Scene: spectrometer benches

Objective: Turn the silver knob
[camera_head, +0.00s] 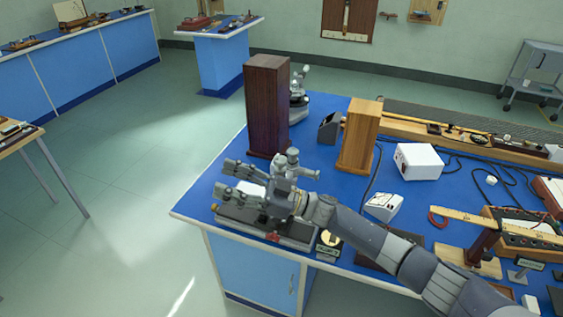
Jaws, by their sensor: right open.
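My right gripper (223,177) reaches in from the lower right and points left, over the front left corner of the blue bench. Its two fingers are spread apart with nothing seen between them. Below it is an instrument with a dark base (252,228), a pale block and a small red part at its front. The gripper and wrist cover much of this instrument. I cannot make out the silver knob clearly, nor whether the gripper touches the instrument. My left gripper is not in view.
A dark wooden box (265,108) and a lighter wooden box (359,137) stand behind the gripper. A grey instrument (299,103) is partly hidden behind the dark box. A white box (418,161), a small white meter (383,206) and cables lie right.

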